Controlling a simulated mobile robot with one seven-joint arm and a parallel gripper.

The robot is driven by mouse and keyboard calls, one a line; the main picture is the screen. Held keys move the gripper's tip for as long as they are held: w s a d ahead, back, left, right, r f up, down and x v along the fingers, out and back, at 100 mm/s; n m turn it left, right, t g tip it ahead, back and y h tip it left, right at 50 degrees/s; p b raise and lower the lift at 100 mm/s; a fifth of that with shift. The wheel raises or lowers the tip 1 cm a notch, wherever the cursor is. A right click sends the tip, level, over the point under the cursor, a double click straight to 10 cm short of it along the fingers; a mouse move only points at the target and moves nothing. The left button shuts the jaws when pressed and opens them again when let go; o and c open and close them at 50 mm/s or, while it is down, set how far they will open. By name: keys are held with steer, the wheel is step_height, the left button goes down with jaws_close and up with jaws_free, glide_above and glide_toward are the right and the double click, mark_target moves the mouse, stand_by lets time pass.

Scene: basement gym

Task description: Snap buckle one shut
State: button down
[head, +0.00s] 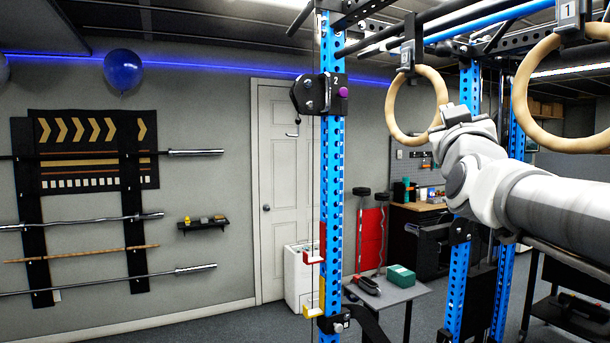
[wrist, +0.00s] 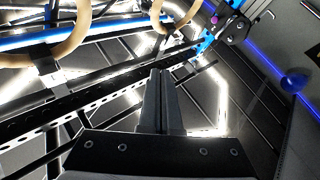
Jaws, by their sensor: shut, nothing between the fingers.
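A black buckle (head: 568,12) with a white label reading 1 sits on the strap above the right wooden ring (head: 535,85), at the top right of the head view. A second dark buckle (head: 407,55) with a pale plate sits above the left wooden ring (head: 392,105). Whether either buckle is latched is too small to tell. My gripper (head: 457,112) is beside the left ring's lower right edge in the head view, apart from the labelled buckle. In the wrist view my gripper (wrist: 161,75) points toward the ceiling, its fingers together and empty.
A blue rack upright (head: 332,180) carries a black fitting marked 2 (head: 335,93). Another blue upright (head: 462,270) stands below my arm. A small table (head: 400,292) holds a green box (head: 401,275). In the wrist view, rings and dark beams cross the upper left.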

steer(key=s+a+f+n+g+y, duration=0.1)
steer(key=a+f+g+y, duration=0.2)
steer(key=f, duration=0.7)
steer(key=shift+s+a+f+g+y+p, duration=0.15)
steer(key=shift+a+f+g+y+p, duration=0.2)
steer(key=shift+a+y, duration=0.85)
steer(key=shift+a, duration=0.15)
